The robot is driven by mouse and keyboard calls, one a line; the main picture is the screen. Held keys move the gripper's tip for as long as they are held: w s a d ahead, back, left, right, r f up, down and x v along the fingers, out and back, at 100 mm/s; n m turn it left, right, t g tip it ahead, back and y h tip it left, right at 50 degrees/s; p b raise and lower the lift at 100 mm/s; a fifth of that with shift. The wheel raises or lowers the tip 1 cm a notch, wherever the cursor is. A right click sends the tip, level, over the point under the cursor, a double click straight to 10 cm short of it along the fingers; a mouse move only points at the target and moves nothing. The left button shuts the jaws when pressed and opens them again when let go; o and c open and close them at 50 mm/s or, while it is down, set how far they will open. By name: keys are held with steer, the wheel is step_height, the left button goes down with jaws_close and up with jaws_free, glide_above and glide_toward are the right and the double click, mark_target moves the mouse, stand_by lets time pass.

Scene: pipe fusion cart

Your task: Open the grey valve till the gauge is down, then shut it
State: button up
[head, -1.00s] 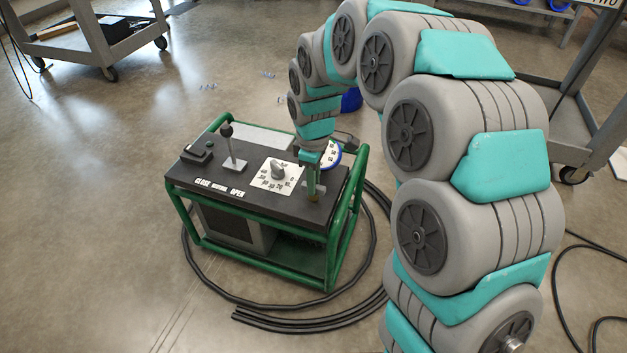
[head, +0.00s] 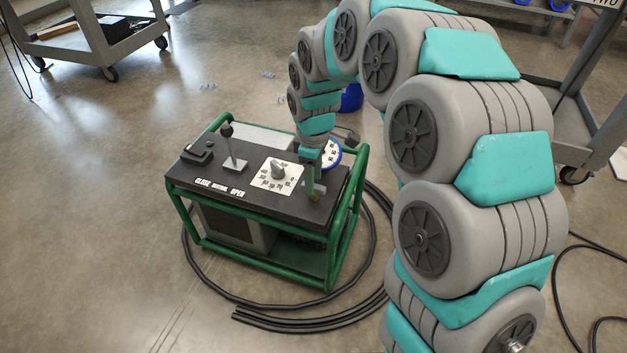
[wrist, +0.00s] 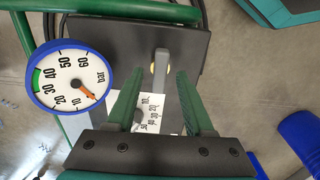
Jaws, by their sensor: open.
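The grey valve lever (wrist: 161,70) stands on the dark cart top, with a brass-coloured part beside it. My gripper (wrist: 160,84) is open, its two green fingers pointing at the panel. In the wrist view the lever appears between and just beyond the fingertips; I cannot tell if they touch. In the head view my gripper (head: 315,188) is over the panel's right part and hides the lever. The blue-rimmed gauge (wrist: 73,78) shows its orange needle at lower right, beyond the 10, near the low end. The gauge also shows in the head view (head: 333,153), partly covered.
The green-framed cart (head: 337,240) carries a dial knob (head: 278,171) on a white scale plate, an upright black-knobbed lever (head: 228,145) and a small dark box (head: 198,152). Black hoses (head: 270,318) lie around it. Open floor is at left.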

step_height(320, 180, up, 7)
steer(key=shift+f, duration=0.1)
stand_by(0.5)
steer(key=shift+s+d, duration=0.15)
steer(key=shift+s, duration=0.05)
steer(key=s+d+r+m+p, duration=0.1)
steer(key=s+d+m, duration=0.3)
steer(key=s, duration=0.6)
steer(key=s+d+r+m+g, duration=0.1)
steer(key=s+d+m, duration=0.4)
steer(key=s, duration=0.6)
steer(key=s+d+r+m+p, duration=0.1)
steer(key=s+d+m, duration=0.4)
steer(key=s, duration=0.6)
steer(key=shift+s+d+g+p, duration=0.25)
steer(key=shift+d+g+p, duration=0.1)
steer(key=shift+d+g, duration=0.05)
